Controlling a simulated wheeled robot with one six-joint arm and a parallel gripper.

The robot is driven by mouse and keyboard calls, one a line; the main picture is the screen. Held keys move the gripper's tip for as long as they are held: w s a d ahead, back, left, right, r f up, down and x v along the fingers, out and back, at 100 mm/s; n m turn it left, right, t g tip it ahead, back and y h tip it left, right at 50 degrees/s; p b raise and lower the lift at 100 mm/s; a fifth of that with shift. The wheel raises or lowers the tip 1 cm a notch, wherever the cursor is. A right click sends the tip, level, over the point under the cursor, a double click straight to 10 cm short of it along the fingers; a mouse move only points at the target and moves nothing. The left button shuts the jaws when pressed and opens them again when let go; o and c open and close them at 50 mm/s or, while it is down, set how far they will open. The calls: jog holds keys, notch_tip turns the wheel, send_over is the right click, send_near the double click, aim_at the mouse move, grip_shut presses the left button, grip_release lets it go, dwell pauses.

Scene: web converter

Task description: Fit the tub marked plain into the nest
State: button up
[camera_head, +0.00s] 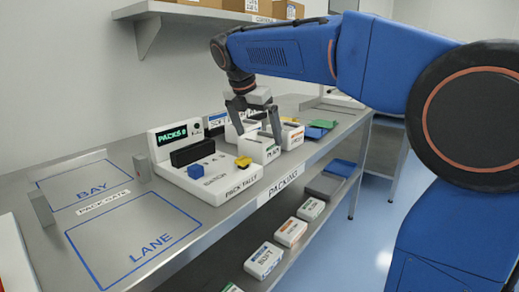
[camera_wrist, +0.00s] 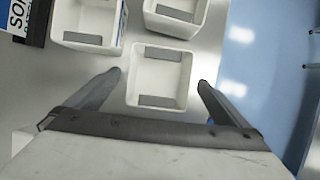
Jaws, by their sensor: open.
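The tub marked PLAIN (camera_head: 262,152) is a white open-topped box on the bench, just right of the pack tally unit. My gripper (camera_head: 257,136) is open above it, pointing down. In the wrist view an empty white tub (camera_wrist: 134,85), apparently the same one, lies between and beyond the spread fingertips (camera_wrist: 160,79). I see no contact with the fingers. Two other white tubs stand behind it, one at upper left (camera_wrist: 88,42) and one at upper right (camera_wrist: 176,27). I cannot pick out the nest with certainty.
The pack tally unit (camera_head: 236,184) carries a display, a black block (camera_head: 192,152) and a yellow piece (camera_head: 243,162). A tub with an orange label (camera_head: 292,136) and green and blue trays (camera_head: 315,132) stand farther right. Outlined BAY and LANE areas (camera_head: 150,225) are clear.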

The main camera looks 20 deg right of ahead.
aim_at(259, 139)
jog(key=shift+x, duration=1.5)
jog(key=c, duration=1.2)
jog(key=shift+o, duration=0.2)
jog(key=shift+r, duration=0.1)
